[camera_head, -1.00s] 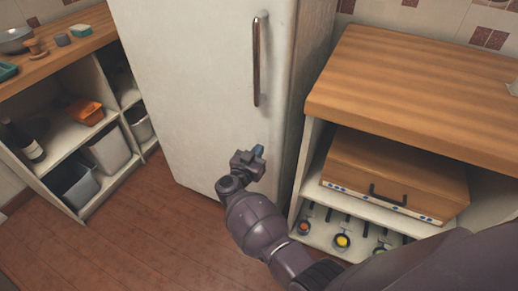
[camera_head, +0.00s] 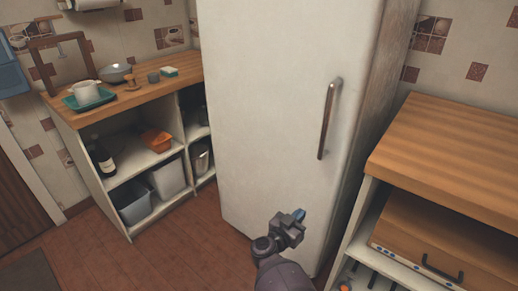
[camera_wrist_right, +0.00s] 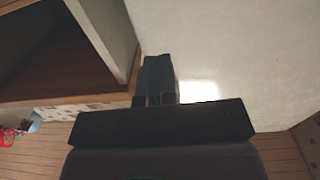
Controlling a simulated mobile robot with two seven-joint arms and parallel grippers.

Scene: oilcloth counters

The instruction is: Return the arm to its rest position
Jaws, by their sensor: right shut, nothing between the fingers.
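My right gripper (camera_head: 299,217) is in front of the lower part of the white fridge (camera_head: 275,110) in the head view, with its arm coming up from the bottom edge. Its fingers are shut and empty; they also show in the right wrist view (camera_wrist_right: 158,72), with pale fridge surface beyond them. The fridge door is shut and its vertical handle (camera_head: 328,118) is well above the gripper, apart from it. My left gripper is in neither view.
A wooden-topped counter (camera_head: 465,140) with open shelves stands close on the right, a wooden drawer-like box (camera_head: 440,235) inside. On the left, another shelf unit (camera_head: 122,197) holds bins and a bottle (camera_head: 104,161). The red floor (camera_head: 180,250) between is clear.

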